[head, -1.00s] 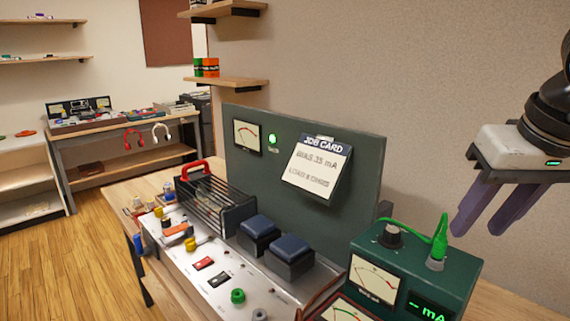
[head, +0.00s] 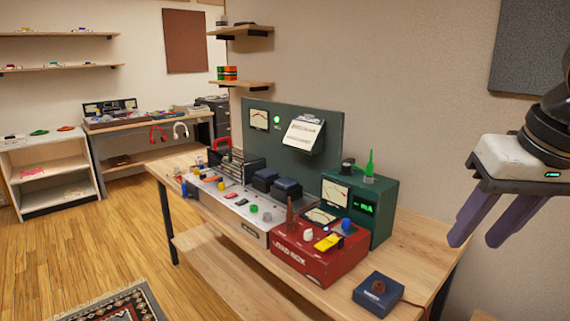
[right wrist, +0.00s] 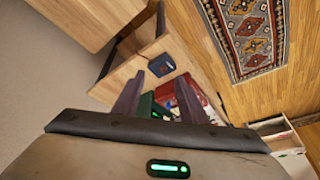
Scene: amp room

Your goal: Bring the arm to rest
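My right gripper (head: 478,228) is raised at the right of the head view, with its two purple fingers apart and nothing between them. It hangs in front of the wall, clear of the workbench (head: 425,238). In the right wrist view its fingers (right wrist: 158,98) also stand apart, with the bench and its equipment beyond them. My left gripper and left arm are not in view.
The bench holds a red load box (head: 320,257), a green meter box (head: 375,208), a silver chassis (head: 215,198), a green panel (head: 330,165) and a small blue box (head: 378,294). A patterned rug (head: 115,305) lies on the open wood floor at left.

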